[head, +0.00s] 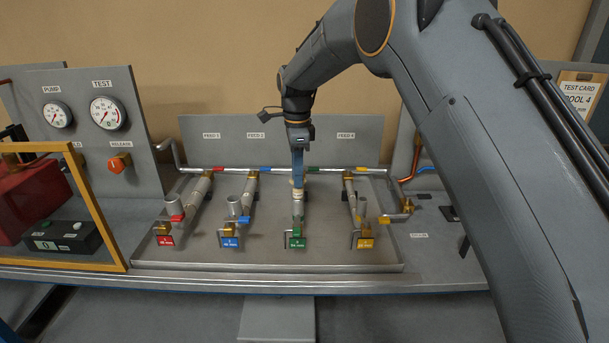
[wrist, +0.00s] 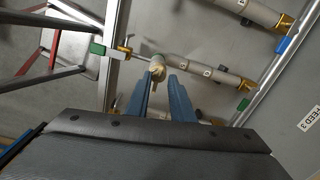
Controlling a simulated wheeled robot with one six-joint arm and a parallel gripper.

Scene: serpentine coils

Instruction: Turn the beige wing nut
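The beige wing nut (wrist: 157,70) sits on the pipe line in the wrist view, with a thin wing pointing down toward my gripper. In the head view the beige nut (head: 297,184) shows on the green-tagged pipe, just under my fingers. My gripper (wrist: 161,76) has two blue fingers with a gap between them; the nut's wing lies at the fingertips, nearer the left finger. Whether a finger touches it I cannot tell. In the head view my gripper (head: 298,172) points down over the nut, and the fingers partly hide the pipe behind.
Neighbouring pipes with red (head: 165,240), blue (head: 230,242) and yellow (head: 366,243) tags stand on both sides. A rail with coloured bands (head: 265,169) runs behind. A panel with gauges (head: 108,113) is at left. The tray's front floor (head: 265,260) is clear.

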